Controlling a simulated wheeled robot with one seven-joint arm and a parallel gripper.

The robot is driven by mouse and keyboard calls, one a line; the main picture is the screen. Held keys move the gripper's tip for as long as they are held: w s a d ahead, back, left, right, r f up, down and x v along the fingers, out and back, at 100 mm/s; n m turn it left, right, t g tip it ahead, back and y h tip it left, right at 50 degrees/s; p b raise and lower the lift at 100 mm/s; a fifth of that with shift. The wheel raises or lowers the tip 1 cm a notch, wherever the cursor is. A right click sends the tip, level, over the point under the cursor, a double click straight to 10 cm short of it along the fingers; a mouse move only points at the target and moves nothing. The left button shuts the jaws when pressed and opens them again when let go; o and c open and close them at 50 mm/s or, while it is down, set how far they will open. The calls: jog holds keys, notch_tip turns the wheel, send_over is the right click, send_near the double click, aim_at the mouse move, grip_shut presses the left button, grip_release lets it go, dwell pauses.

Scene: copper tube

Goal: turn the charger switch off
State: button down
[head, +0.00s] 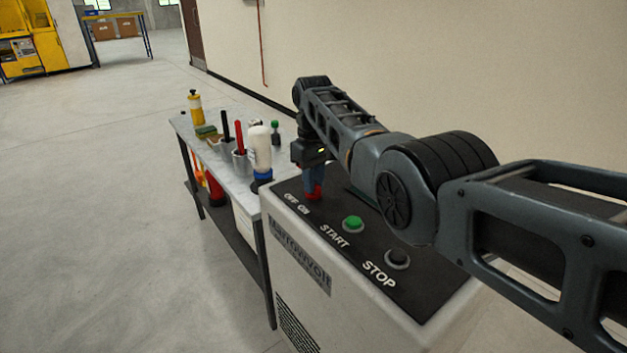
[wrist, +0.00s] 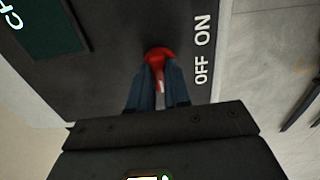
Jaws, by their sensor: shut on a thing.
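The charger (head: 300,262) is a pale box with a dark top panel, at the lower middle of the head view. Its red switch (head: 314,194) is at the panel's far end, beside the OFF and ON labels. In the wrist view the red switch (wrist: 158,56) shows its round base and a handle between my fingers. My gripper (head: 314,184) points down over the switch, with its blue fingers shut on the handle. In the wrist view my gripper (wrist: 159,80) hides part of the handle. I cannot tell which label the switch points to.
A green START button (head: 353,223) and a dark STOP button (head: 398,258) are on the same panel, nearer. A metal table (head: 185,127) with bottles and tools stands left of the charger. A wall runs behind; the floor at left is clear.

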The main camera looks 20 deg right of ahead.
jog(key=c, duration=1.1)
grip_release()
notch_tip(320, 180, up, 8)
jog(key=shift+f, duration=0.1)
